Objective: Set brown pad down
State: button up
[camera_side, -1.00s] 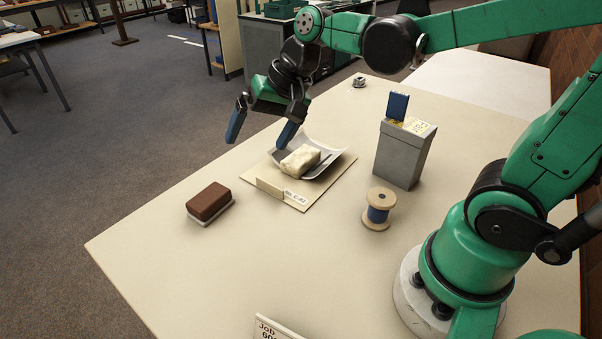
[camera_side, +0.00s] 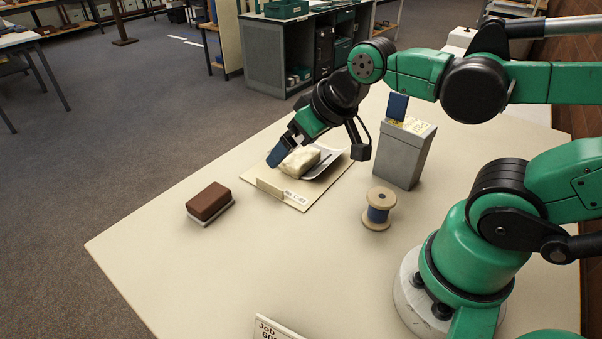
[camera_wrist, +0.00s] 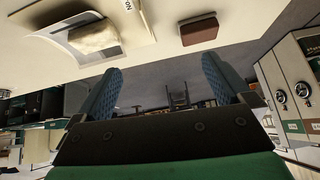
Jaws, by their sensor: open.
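The brown pad (camera_side: 208,200) rests on a thin pale base on the left part of the table. It also shows in the wrist view (camera_wrist: 203,29). My gripper (camera_side: 318,151) is open and empty, above the curved grey tray (camera_side: 334,160) and to the right of the brown pad, clear of it. In the wrist view its two blue-padded fingers (camera_wrist: 163,78) are spread with nothing between them. A cream-white block (camera_side: 300,161) lies in the tray; a finger partly overlaps it in the side view, and I cannot tell whether they touch.
The tray sits on a cream board (camera_side: 296,201) with a small label. A grey box (camera_side: 402,154) holding a blue item and a spool with blue thread (camera_side: 379,208) stand to the right. A job card (camera_side: 277,330) is at the front. The table's front left is clear.

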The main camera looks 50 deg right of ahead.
jog(key=w+a+m+g+y, duration=0.2)
jog(key=w+m+g+y, duration=0.1)
jog(key=w+m, duration=0.3)
jog(key=m+g+y, duration=0.3)
jog(key=m+y, duration=0.4)
jog(key=m, duration=0.1)
send_over(216, 190)
jog(key=d, duration=0.3)
notch_tip(216, 190, down, 5)
jog(key=f+m+y, duration=0.1)
jog(key=d+f+y, duration=0.1)
jog(key=f, duration=0.1)
jog(key=f+m+g+y, duration=0.1)
jog(key=f, duration=0.1)
jog(key=shift+w+d+f+m, duration=0.25)
jog(key=shift+w+m, duration=0.05)
jog(key=shift+w, duration=0.05)
jog(key=shift+s+f+g, duration=0.1)
jog(key=shift+f+g, duration=0.15)
jog(key=shift+g, duration=0.05)
jog(key=shift+a+f, duration=0.1)
jog(key=shift+f, duration=0.1)
jog(key=shift+x, duration=2.6)
jog(key=shift+r, duration=0.1)
